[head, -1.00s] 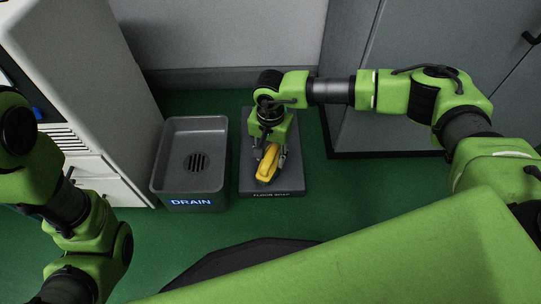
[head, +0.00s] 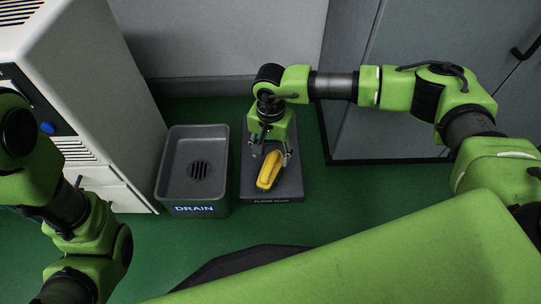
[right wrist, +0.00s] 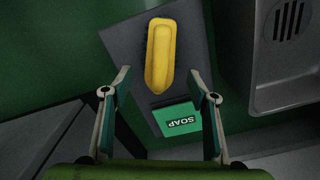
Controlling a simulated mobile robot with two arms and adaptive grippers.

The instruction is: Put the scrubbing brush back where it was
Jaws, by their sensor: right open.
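The yellow scrubbing brush (head: 269,171) with dark bristles lies on a dark grey platform (head: 289,187) labelled for floor soap. In the right wrist view the brush (right wrist: 160,52) is just past the fingertips, with the platform (right wrist: 194,55) beneath it. My right gripper (head: 272,154) is open and empty over the back part of the platform. Its fingers (right wrist: 160,72) stand apart on both sides in the wrist view. A green soap block (right wrist: 177,119) lies on the platform between them; the gripper hides it in the head view. My left gripper is out of view.
A grey drain basin (head: 222,180) stands just left of the platform. A white cabinet (head: 110,110) is farther left. A grey cabinet (head: 345,90) stands behind and to the right. Green floor (head: 330,205) in front is clear.

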